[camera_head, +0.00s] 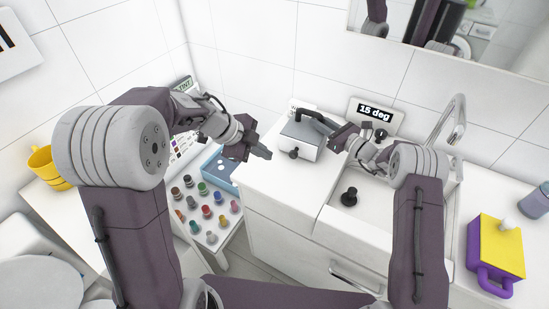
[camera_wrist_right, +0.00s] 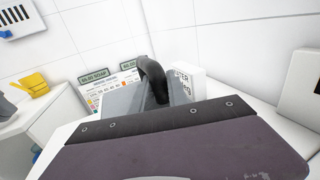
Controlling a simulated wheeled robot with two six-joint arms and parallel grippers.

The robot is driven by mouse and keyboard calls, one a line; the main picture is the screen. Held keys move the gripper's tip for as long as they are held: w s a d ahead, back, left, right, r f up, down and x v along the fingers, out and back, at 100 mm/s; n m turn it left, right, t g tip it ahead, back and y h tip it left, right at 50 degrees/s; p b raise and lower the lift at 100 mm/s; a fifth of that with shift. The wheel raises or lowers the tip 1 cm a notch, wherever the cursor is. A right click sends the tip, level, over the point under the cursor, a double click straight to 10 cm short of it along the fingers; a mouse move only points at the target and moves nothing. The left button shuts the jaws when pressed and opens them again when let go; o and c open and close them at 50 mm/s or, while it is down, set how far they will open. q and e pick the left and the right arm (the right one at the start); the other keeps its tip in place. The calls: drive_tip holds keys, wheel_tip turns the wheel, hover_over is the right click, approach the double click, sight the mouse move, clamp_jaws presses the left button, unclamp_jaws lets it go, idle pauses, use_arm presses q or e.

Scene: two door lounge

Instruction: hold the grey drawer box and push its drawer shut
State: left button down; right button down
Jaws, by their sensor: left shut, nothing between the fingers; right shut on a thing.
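The grey drawer box (camera_head: 308,131) stands on the white counter at the back, with a pale drawer front and a dark round knob (camera_head: 294,153). How far its drawer stands out is hard to tell. My right gripper (camera_head: 328,125) is shut on the box's black top handle (camera_head: 305,114). The handle also shows in the right wrist view (camera_wrist_right: 152,77), where my own wrist hides the fingers. My left gripper (camera_head: 262,150) is shut and empty, a little left of the drawer front and apart from the knob.
A sink with a black stopper (camera_head: 349,196) and a tall tap (camera_head: 452,125) lies right of the box. A low stand with several coloured jars (camera_head: 207,210) and a blue tray (camera_head: 219,170) are at left. The counter's front left is clear.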

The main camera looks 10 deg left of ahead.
drive_tip(key=c, duration=1.2)
unclamp_jaws()
drive_tip(key=shift+d, duration=0.1)
use_arm(q)
drive_tip(key=shift+s+a+r, duration=0.1)
drive_tip(key=shift+a+r, duration=0.05)
drive_tip(key=shift+r, duration=0.1)
